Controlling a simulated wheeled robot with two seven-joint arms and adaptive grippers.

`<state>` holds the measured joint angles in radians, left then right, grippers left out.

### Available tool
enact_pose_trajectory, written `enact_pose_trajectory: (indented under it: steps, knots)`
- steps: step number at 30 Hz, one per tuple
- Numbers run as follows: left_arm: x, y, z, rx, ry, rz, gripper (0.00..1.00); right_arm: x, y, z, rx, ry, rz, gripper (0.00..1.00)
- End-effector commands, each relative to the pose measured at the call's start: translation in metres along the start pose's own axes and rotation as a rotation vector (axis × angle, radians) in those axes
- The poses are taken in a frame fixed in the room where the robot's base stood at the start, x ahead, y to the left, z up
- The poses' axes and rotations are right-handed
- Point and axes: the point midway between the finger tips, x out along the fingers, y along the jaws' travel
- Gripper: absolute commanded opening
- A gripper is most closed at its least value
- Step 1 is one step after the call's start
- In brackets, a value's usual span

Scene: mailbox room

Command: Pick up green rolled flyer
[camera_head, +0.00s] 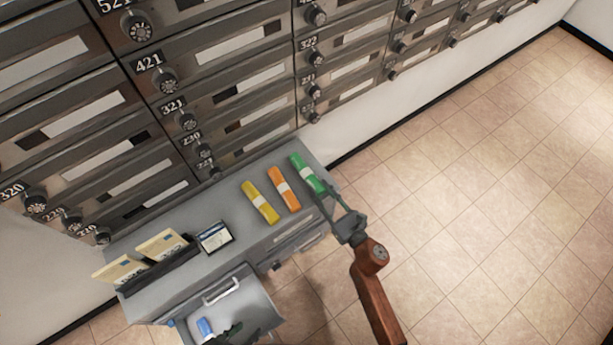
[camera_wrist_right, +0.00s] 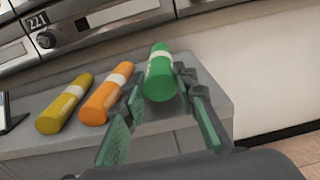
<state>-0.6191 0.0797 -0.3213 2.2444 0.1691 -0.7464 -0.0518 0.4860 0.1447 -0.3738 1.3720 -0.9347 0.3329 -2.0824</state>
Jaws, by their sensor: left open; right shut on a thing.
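The green rolled flyer (camera_head: 307,174) with a white band lies at the right end of the grey cabinet top. It also shows in the right wrist view (camera_wrist_right: 160,75). My right gripper (camera_head: 330,200) is at its near end, shut on it, with one finger on each side. The flyer still appears to lie at the level of the cabinet top. My left gripper (camera_head: 237,332) shows only in part at the bottom edge of the head view, open, over the open drawer.
An orange rolled flyer (camera_head: 284,189) and a yellow one (camera_head: 260,202) lie left of the green one. A framed card (camera_head: 215,237) and a holder of envelopes (camera_head: 160,270) stand further left. A blue item (camera_head: 205,327) is in the open drawer (camera_head: 255,300). Mailboxes (camera_head: 170,80) rise behind.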

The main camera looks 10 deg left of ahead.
Motion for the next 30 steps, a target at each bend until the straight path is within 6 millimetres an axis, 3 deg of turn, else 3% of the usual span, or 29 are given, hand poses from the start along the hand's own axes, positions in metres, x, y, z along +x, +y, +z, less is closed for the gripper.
enact_pose_trajectory:
  steps: [20, 30]
  knots:
    - [-0.012, 0.004, -0.013, 0.005, 0.019, 0.001, 0.41, -0.002, 0.0, 0.022, 0.0, 0.0, 0.0, 0.03]
    - [-0.017, 0.005, -0.018, 0.007, 0.028, 0.001, 0.41, -0.045, 0.0, 0.022, 0.001, 0.001, -0.001, 0.03]
